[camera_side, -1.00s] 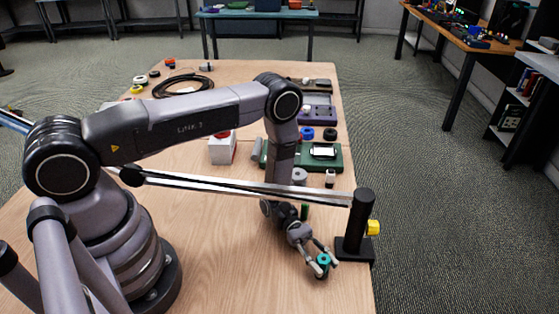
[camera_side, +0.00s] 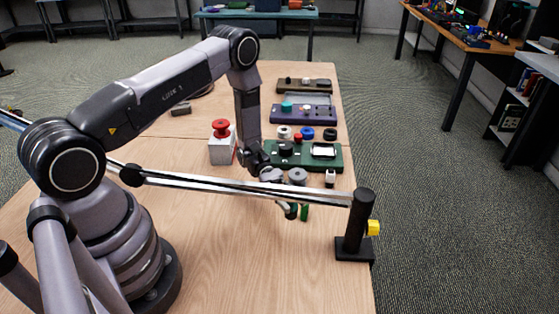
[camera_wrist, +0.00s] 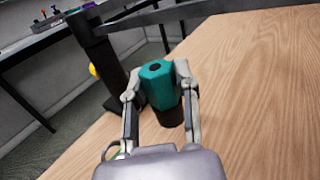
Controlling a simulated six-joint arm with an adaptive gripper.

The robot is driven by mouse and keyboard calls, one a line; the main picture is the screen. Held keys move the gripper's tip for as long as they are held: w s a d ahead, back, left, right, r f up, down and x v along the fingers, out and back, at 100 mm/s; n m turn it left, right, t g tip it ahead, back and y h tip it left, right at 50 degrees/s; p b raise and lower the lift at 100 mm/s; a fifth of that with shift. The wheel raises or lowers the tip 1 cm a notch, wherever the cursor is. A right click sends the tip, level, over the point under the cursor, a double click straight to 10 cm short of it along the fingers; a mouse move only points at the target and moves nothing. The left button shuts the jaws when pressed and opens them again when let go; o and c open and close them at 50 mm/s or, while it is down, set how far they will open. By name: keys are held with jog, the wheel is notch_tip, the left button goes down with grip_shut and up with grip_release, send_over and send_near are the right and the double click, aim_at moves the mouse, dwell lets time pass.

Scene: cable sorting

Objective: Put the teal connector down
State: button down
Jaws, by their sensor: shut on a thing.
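The teal connector (camera_wrist: 156,72) is a faceted teal piece with a dark hole in its top, upright in the wrist view. My gripper (camera_wrist: 157,88) is shut on it, with one finger on each side. A dark part shows below the teal body; I cannot tell whether it touches the table. In the side view my gripper (camera_side: 286,207) is just below the metal rail, partly hidden by it, and the connector is hard to make out there.
The metal rail (camera_side: 230,188) crosses in front of my arm to a black post (camera_side: 357,225) with a yellow knob (camera_side: 373,228). A green fixture (camera_side: 333,163), grey cylinder (camera_side: 297,176) and red-topped white box (camera_side: 221,145) stand behind. The front tabletop (camera_side: 260,270) is clear.

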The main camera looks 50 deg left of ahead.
jog(key=s+a+r+n+t+y, duration=0.3)
jog(key=s+a+n+t, duration=0.15)
jog(key=a+t, duration=0.4)
jog(key=s+a+r+n+t+y, duration=0.2)
jog(key=s+a+r+n+t, duration=0.15)
jog(key=a+n+t, duration=0.45)
jog(key=shift+m+g, duration=0.45)
jog(key=shift+m, duration=0.4)
jog(key=w+a+f, duration=0.1)
jog(key=w+f, duration=0.2)
jog(key=w, duration=0.1)
jog(key=w+a+f, duration=0.1)
jog(key=w+f, duration=0.2)
jog(key=w, duration=0.1)
jog(key=w+a+f, duration=0.1)
jog(key=w+f, duration=0.2)
jog(key=w, duration=0.1)
jog(key=shift+a, duration=0.3)
jog(key=shift+w+a+f, duration=0.1)
jog(key=shift+w+f, duration=0.35)
jog(key=shift+f, duration=0.1)
jog(key=shift+w+f, duration=0.1)
jog(key=shift+f, duration=1.5)
jog(key=shift+f, duration=0.1)
jog(key=c, duration=0.8)
grip_release()
